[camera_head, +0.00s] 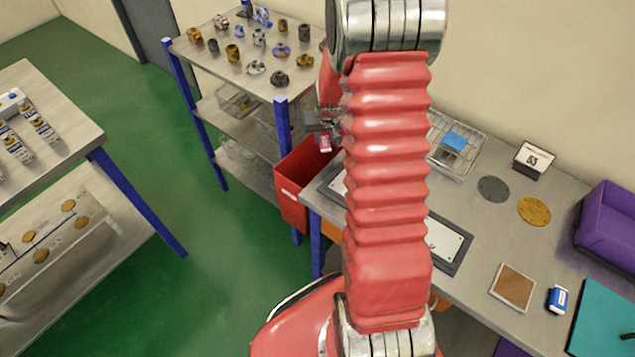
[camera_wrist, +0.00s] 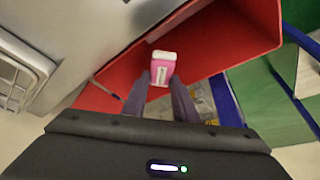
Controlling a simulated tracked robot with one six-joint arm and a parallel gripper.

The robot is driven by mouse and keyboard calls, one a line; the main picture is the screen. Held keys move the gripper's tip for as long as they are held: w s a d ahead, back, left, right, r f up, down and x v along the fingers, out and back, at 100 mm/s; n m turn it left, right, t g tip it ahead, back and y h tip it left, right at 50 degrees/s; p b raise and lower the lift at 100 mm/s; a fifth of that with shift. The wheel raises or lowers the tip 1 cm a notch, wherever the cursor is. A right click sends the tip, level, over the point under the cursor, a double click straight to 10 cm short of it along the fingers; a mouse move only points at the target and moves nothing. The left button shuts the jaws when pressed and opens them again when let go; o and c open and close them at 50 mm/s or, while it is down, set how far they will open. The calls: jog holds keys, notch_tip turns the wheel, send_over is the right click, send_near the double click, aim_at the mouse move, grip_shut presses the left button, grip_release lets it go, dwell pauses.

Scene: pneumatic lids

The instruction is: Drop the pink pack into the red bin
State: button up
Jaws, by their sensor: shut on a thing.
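The pink pack (camera_wrist: 162,72) has a white end and sits between the two fingertips of my gripper (camera_wrist: 161,82) in the wrist view. My gripper is shut on it. In the head view the pack (camera_head: 325,144) hangs below my gripper (camera_head: 324,131), partly beside my red arm. The red bin (camera_head: 291,189) stands at the left end of the workbench, with part of it hidden behind my arm. In the wrist view the red bin's wall (camera_wrist: 232,32) lies around and behind the pack, which appears over the bin's opening. I cannot tell its exact height.
The grey workbench (camera_head: 476,216) adjoins the bin and carries a wire basket (camera_head: 461,139), discs, a purple bin (camera_head: 608,222) and a blue-white pack (camera_head: 557,298). A shelf rack (camera_head: 188,50) with several metal parts stands behind. Green floor (camera_head: 215,230) is clear at left.

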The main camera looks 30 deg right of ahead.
jog(key=shift+f, duration=0.5)
jog(key=o, duration=1.1)
jog(key=shift+r, duration=0.1)
jog(key=v, duration=1.3)
jog(key=shift+r, duration=0.25)
jog(key=shift+s+a, duration=0.1)
jog(key=shift+s, duration=0.15)
